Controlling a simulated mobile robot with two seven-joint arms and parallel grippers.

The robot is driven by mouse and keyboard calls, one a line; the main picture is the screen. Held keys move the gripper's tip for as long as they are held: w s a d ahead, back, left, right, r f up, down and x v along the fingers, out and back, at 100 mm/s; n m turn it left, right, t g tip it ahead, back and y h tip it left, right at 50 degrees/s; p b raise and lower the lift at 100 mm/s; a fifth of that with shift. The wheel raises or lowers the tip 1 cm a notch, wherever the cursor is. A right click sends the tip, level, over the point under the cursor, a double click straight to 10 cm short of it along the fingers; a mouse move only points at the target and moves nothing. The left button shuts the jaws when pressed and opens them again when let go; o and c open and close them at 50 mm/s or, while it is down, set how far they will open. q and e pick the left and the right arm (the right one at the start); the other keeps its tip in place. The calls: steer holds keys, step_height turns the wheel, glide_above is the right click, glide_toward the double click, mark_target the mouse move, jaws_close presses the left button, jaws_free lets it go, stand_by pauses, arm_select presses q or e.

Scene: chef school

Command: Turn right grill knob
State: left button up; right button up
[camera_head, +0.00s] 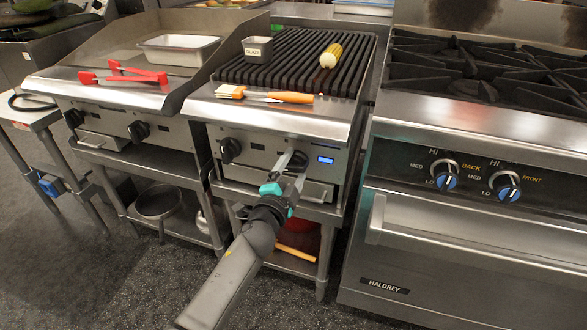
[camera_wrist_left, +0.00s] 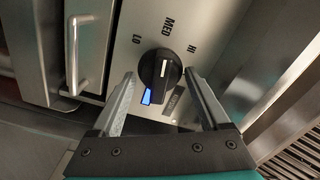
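The right grill knob (camera_head: 299,157) is on the front panel of the grill (camera_head: 290,125), partly hidden behind my left gripper (camera_head: 292,168). In the left wrist view the knob (camera_wrist_left: 160,76) is black and round, with a white line and a blue mark at its lower left edge. LO, MED and HI are printed around it. My left gripper (camera_wrist_left: 159,74) is open, with one finger on each side of the knob. A gap shows between each fingertip and the knob; the depth between them is hard to judge. My right gripper is not in view.
A brush (camera_head: 265,94), a corn cob (camera_head: 331,55) and a small glaze container (camera_head: 258,50) are on the grill. A range (camera_head: 470,200) stands close on the right.

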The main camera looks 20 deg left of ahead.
arm_select(q)
steer(key=shift+s, duration=0.1)
steer(key=shift+s, duration=0.2)
steer(key=s+p, duration=0.1)
steer(key=s, duration=0.4)
steer(key=s+p, duration=0.1)
steer(key=s, duration=0.3)
steer(key=s+p, duration=0.1)
steer(key=s, duration=0.4)
steer(key=shift+s+a, duration=0.25)
steer(key=shift+s, duration=0.1)
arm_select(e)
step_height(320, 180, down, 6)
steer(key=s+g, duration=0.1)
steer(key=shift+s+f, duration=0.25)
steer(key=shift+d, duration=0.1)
